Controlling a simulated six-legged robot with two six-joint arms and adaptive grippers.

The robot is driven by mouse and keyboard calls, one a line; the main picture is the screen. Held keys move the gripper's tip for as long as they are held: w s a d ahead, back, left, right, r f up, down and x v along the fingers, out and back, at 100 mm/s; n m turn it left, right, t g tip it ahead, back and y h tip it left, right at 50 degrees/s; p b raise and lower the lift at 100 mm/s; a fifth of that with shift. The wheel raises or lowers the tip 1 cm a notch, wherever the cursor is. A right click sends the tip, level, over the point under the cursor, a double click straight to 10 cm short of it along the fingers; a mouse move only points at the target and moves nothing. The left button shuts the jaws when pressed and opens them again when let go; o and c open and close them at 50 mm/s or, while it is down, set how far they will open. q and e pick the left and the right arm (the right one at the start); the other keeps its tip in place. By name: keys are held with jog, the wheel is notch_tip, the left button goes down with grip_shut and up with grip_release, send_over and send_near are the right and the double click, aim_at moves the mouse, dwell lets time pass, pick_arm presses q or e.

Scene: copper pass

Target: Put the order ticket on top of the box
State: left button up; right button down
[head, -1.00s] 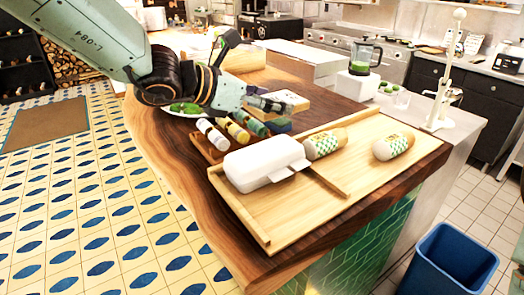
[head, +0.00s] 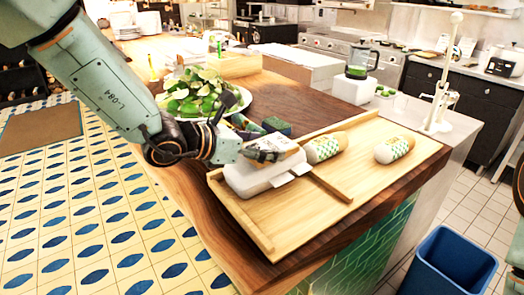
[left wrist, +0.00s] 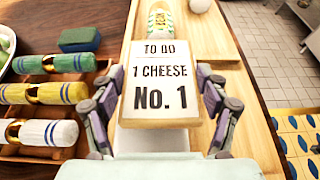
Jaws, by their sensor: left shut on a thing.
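The order ticket (head: 286,152) is a thick cream card. In the left wrist view the ticket (left wrist: 160,85) reads "TO DO 1 CHEESE No. 1". My left gripper (head: 268,152) is shut on it, with one finger at each side in the left wrist view (left wrist: 160,108). The white closed box (head: 249,184) lies on the wooden tray, directly under the ticket and partly hidden by it and the gripper. I cannot tell whether the ticket touches the box lid. My right gripper is out of view.
The wooden tray (head: 260,236) has a divider and holds two patterned wrapped rolls (head: 324,148) (head: 394,149). Left of the box are banded rolls (left wrist: 55,64) and a blue-green block (head: 277,125). A plate of limes (head: 197,95) stands behind. The tray's front right is clear.

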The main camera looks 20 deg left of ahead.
pick_arm(q)
jog(key=shift+s+d+f, duration=0.1)
jog(key=shift+d+f, duration=0.1)
jog(key=shift+f, duration=0.25)
jog(key=shift+d, duration=0.15)
jog(key=shift+w+a+f, duration=0.25)
jog(key=shift+a+f, duration=0.05)
jog(key=shift+a, duration=0.05)
jog(key=o, duration=1.2)
jog(key=shift+s+d+r, duration=0.15)
jog(key=shift+s+r, duration=0.05)
jog(key=shift+o, duration=0.3)
jog(key=shift+d, duration=0.15)
jog(key=shift+w+a+f, duration=0.1)
jog(key=shift+w+a, duration=0.05)
jog(key=shift+a, duration=0.15)
jog(key=v, duration=0.5)
jog(key=shift+s+a+r, duration=0.2)
jog(key=shift+r, duration=0.15)
jog(key=shift+v, duration=0.9)
jog(key=p+v, duration=0.4)
jog(key=p, duration=0.4)
jog(key=shift+s+r+p, duration=0.1)
jog(key=shift+s+p, duration=0.2)
jog(key=shift+p, duration=0.05)
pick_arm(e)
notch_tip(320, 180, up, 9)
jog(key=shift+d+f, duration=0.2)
